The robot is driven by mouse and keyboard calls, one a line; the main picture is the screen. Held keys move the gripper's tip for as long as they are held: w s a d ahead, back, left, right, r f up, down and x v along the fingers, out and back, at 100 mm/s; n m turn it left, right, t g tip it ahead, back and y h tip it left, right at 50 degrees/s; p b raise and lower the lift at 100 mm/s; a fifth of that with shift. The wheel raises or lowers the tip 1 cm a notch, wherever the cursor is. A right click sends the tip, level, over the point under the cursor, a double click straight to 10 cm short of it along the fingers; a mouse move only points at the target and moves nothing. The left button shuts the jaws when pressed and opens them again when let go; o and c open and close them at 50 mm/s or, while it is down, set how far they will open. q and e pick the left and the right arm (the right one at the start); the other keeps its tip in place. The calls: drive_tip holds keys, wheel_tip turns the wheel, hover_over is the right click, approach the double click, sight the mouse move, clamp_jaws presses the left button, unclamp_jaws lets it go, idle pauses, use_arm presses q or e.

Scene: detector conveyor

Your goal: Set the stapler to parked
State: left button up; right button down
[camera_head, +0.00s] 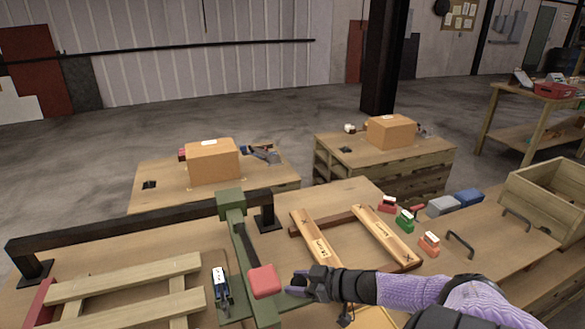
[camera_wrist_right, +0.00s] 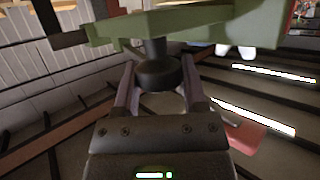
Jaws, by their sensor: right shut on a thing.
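A green arm (camera_head: 240,250) reaches forward from a black rail (camera_head: 130,228), with a red block (camera_head: 264,281) at its near part. I cannot tell for certain whether this is the stapler. My right gripper (camera_head: 293,287) is beside the red block, on its right. In the right wrist view my right gripper (camera_wrist_right: 157,85) is shut on a black knob (camera_wrist_right: 157,68) under a green beam (camera_wrist_right: 205,28). The knob is hidden in the head view. A small blue and black tool with a white label (camera_head: 221,290) is left of the green arm. My left gripper is not in view.
A slatted wooden frame (camera_head: 130,278) lies at left. Two wooden slats (camera_head: 318,240) lie at centre. Red (camera_head: 388,204), green (camera_head: 405,221) and orange (camera_head: 429,244) stamp-like items stand on the right, near a wooden crate (camera_head: 545,190). Cardboard boxes (camera_head: 213,162) stand on tables behind.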

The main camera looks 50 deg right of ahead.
drive_tip(key=shift+d, duration=0.2)
drive_tip(key=c, duration=0.5)
unclamp_jaws()
drive_tip(key=shift+c, duration=0.2)
drive_tip(key=o, duration=0.4)
drive_tip(key=shift+s+d, duration=0.15)
drive_tip(key=shift+s+r+p, duration=0.2)
drive_tip(key=shift+s+p, duration=0.1)
drive_tip(key=shift+s, duration=0.05)
drive_tip(key=p+v, duration=0.3)
drive_tip(key=v, duration=0.6)
drive_tip(key=shift+p, duration=0.35)
